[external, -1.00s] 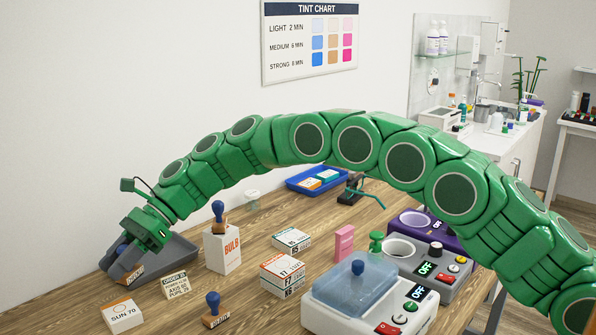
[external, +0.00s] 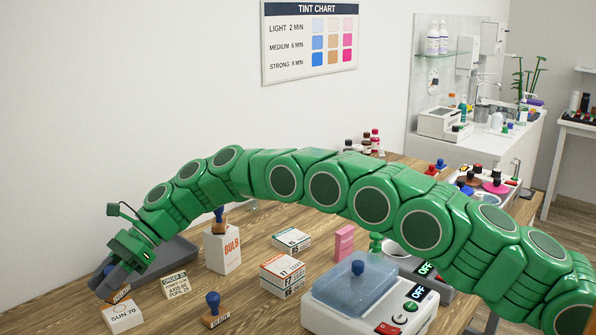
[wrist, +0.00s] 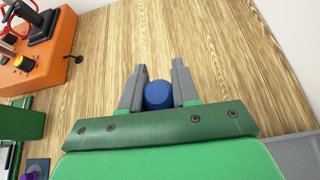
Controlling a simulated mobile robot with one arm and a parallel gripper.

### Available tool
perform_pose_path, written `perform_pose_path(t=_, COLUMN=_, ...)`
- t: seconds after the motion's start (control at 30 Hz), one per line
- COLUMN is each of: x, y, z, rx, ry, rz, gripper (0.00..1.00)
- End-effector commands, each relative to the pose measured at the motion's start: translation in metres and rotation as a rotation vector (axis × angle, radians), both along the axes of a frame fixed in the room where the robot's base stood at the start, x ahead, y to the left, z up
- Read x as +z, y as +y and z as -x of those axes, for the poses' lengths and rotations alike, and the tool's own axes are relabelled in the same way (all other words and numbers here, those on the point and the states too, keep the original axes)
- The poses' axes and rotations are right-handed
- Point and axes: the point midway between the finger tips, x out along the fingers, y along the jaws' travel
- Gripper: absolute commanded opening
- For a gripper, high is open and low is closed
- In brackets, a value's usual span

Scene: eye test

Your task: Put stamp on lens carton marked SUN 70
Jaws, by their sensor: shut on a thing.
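The white lens carton marked SUN 70 (external: 122,318) sits on the table at the front left of the external view. My gripper (external: 108,280) is shut on a stamp with a wooden base (external: 121,293). The stamp's round blue knob (wrist: 158,95) shows between both fingers in the wrist view. In the external view the stamp's base is at the carton's back edge, over or on its top; I cannot tell whether they touch. The carton is not visible in the wrist view.
A grey tray (external: 176,254) lies behind my gripper. An order card (external: 176,284), a stamp (external: 212,308) and a BULB carton (external: 223,252) with another stamp on top stand to the right. Stacked cartons (external: 283,272) and a lidded machine (external: 340,310) are farther right.

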Motion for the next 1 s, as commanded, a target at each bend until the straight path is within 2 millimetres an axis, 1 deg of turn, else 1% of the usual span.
perform_pose_path(t=0.07, x=-0.007, y=0.003, z=0.000, rx=0.001, ry=-0.001, rz=0.000, gripper=0.00)
perform_pose_path(t=0.13, x=-0.019, y=0.003, z=0.001, rx=0.001, ry=0.000, rz=0.000, gripper=0.00)
perform_pose_path(t=0.23, x=-0.029, y=0.003, z=0.001, rx=0.000, ry=0.000, rz=-0.001, gripper=0.00)
perform_pose_path(t=0.67, x=-0.035, y=0.002, z=-0.001, rx=0.000, ry=-0.001, rz=-0.001, gripper=0.00)
perform_pose_path(t=0.7, x=-0.035, y=0.002, z=-0.001, rx=0.000, ry=-0.002, rz=-0.002, gripper=0.34)
perform_pose_path(t=0.83, x=-0.034, y=0.002, z=-0.001, rx=0.000, ry=-0.001, rz=-0.001, gripper=0.54)
perform_pose_path(t=1.0, x=-0.034, y=0.002, z=-0.001, rx=0.000, ry=-0.002, rz=-0.002, gripper=0.56)
